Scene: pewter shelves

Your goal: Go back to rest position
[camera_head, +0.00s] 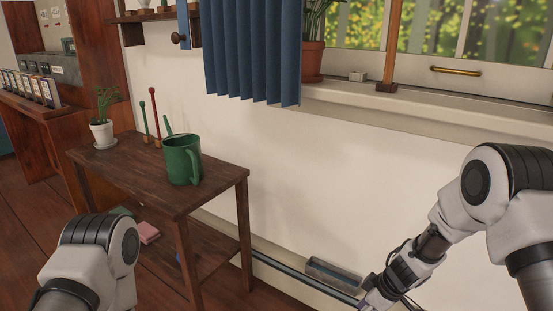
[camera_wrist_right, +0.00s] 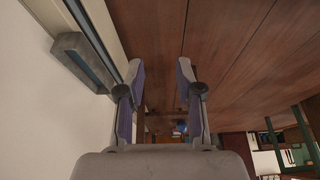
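My right arm comes in from the right in the head view, angled down to the left. My right gripper (camera_head: 372,300) is low at the bottom edge, partly cut off. In the right wrist view my right gripper (camera_wrist_right: 158,85) has its two fingers apart with nothing between them, above the wooden floor. Of my left arm only a white and black joint shows at the lower left of the head view. My left gripper is out of the frame.
A dark wooden side table (camera_head: 140,172) holds a green mug (camera_head: 182,160) and a white potted plant (camera_head: 103,133). A grey box-like object (camera_head: 333,276) lies along the wall by my right gripper. A blue curtain (camera_head: 253,50) and windowsill (camera_head: 430,105) are above.

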